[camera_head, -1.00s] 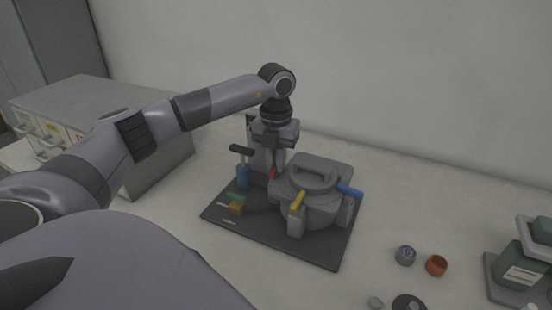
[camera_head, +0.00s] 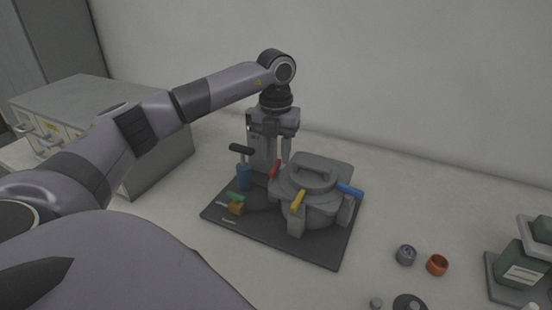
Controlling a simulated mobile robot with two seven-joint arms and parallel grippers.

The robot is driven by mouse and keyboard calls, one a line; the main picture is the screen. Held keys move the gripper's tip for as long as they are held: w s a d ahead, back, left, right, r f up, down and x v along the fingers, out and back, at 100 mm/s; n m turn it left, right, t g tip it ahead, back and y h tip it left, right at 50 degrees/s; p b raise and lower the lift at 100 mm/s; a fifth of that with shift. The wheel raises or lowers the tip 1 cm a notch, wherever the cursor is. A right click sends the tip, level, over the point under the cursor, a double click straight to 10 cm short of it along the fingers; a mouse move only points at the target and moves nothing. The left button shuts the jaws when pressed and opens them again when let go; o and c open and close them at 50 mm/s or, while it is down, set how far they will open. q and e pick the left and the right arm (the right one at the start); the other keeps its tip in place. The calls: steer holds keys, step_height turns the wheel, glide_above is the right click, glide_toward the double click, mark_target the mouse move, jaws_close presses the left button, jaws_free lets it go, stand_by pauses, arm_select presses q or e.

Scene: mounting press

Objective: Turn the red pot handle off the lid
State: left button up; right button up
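The grey pot (camera_head: 312,208) sits on a dark base plate, with its lid (camera_head: 318,176) on top. The red handle (camera_head: 275,170) is at the pot's far left side and leans up to the right. A yellow handle (camera_head: 298,202) is at the front and a blue handle (camera_head: 349,190) at the right. My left gripper (camera_head: 276,161) points down just above and behind the red handle. Its fingers look apart, with nothing seen between them; the left finger is hard to separate from the grey column behind. My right gripper is not in view.
A grey ring (camera_head: 405,255) and an orange ring (camera_head: 437,265) lie to the right. A drawer cabinet (camera_head: 165,160) stands at left.

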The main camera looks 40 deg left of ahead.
mark_target(276, 165)
arm_select(q)
steer(key=shift+r, duration=2.4)
